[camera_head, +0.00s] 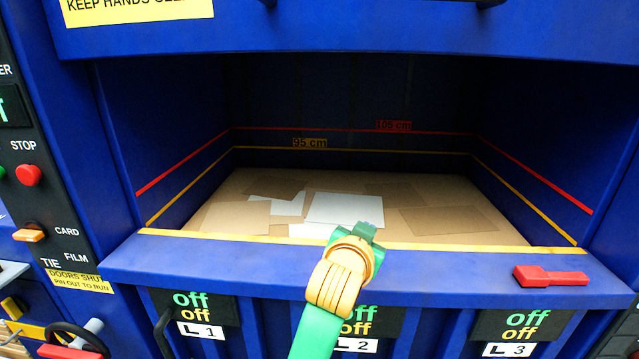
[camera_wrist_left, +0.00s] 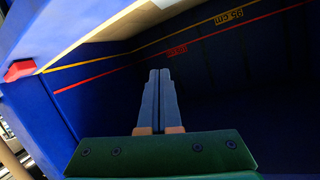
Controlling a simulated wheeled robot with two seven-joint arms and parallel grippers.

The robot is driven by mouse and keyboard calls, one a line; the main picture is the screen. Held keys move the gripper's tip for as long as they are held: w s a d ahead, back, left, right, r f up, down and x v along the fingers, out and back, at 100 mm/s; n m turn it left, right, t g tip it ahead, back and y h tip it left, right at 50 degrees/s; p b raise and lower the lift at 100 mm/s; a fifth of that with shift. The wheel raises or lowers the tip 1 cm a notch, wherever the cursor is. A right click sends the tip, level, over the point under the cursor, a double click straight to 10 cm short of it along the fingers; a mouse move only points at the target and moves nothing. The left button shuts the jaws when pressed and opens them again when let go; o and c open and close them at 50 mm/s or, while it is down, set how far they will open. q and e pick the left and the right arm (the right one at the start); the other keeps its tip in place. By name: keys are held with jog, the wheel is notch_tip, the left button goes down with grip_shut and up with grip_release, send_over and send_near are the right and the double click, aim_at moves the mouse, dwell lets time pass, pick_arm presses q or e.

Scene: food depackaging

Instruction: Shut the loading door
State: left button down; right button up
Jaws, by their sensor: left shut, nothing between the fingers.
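A wide blue panel (camera_head: 350,32) with a yellow warning label crosses the top of the head view. It looks like the loading door, raised, with the opening below it uncovered. Its upper part is out of frame. My left gripper (camera_head: 355,233) is at the front sill of the opening, in front of the cardboard; its fingertips are hidden in the head view. In the left wrist view its fingers (camera_wrist_left: 160,100) are shut and empty, pointing into the dark chamber. My right gripper is in neither view.
The chamber floor holds cardboard (camera_head: 450,208) and white sheets (camera_head: 345,208). A blue sill (camera_head: 450,265) with a yellow edge runs along the front, with a red handle (camera_head: 550,276) at right. A control panel with a red STOP button (camera_head: 28,175) stands at left.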

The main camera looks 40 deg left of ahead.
pick_arm(q)
notch_tip(320, 180, up, 21)
jog(key=a+n+t+y, duration=0.2)
jog(key=t+y, duration=0.1)
jog(key=t, duration=0.1)
jog(key=s+a+r+n+t+y, duration=0.1)
jog(key=s+r+n+y, duration=0.15)
jog(key=s+r, duration=0.5)
jog(key=s+r+n+t+y, duration=0.1)
jog(key=s+r+n+y, duration=0.2)
jog(key=r, duration=0.8)
jog(key=shift+m, duration=0.75)
jog(key=p+x, duration=0.7)
jog(key=x, duration=0.2)
jog(key=shift+w+a+r+p, duration=0.2)
jog(key=shift+w+a+p, duration=0.05)
jog(key=shift+a+p, duration=0.1)
jog(key=f, duration=0.4)
jog(key=shift+s+d+f+b, duration=0.25)
jog(key=shift+s+f+b, duration=0.1)
jog(key=shift+f+b, duration=0.05)
